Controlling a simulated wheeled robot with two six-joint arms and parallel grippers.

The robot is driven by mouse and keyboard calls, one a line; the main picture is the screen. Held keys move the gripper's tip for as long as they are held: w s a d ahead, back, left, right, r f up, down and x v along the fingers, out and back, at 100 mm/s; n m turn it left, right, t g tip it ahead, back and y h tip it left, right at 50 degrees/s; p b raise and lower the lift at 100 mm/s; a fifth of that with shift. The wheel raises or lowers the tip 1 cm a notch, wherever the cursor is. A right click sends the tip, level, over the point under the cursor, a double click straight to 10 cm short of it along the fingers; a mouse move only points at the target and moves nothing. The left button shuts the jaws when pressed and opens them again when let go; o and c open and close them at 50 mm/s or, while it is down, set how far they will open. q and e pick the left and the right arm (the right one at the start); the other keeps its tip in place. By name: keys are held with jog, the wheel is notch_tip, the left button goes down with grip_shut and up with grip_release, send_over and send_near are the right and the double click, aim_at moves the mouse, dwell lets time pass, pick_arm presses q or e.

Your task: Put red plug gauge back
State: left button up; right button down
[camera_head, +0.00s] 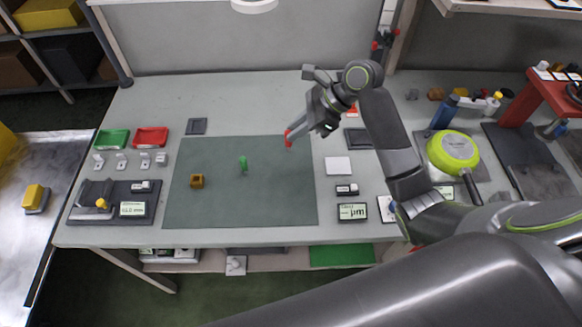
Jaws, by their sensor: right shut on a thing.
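My right gripper (298,128) is shut on the red plug gauge (289,138), above the upper right part of the green mat (260,205). Only the gauge's red end shows clearly beyond the fingers; the rest is hidden or too small to make out. A green plug-like piece (243,163) stands on the mat, left of the gripper and apart from it. An orange block with a dark opening (197,181) sits further left on the mat. My left gripper is not in view.
A green tray (111,139) and a red tray (150,138) lie at the left, with several small white pieces in front. A dark gauge stand (90,213) is at front left. Displays and a yellow-green pan (453,150) are at right. The mat's front is clear.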

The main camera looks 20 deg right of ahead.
notch_tip(320, 180, down, 10)
jog(key=shift+r, duration=0.2)
dwell(0.3)
jog(key=c, duration=1.3)
grip_release()
jog(key=shift+f, duration=0.15)
jog(key=shift+c, duration=0.2)
jog(key=v, duration=1.2)
jog(key=shift+s, duration=0.1)
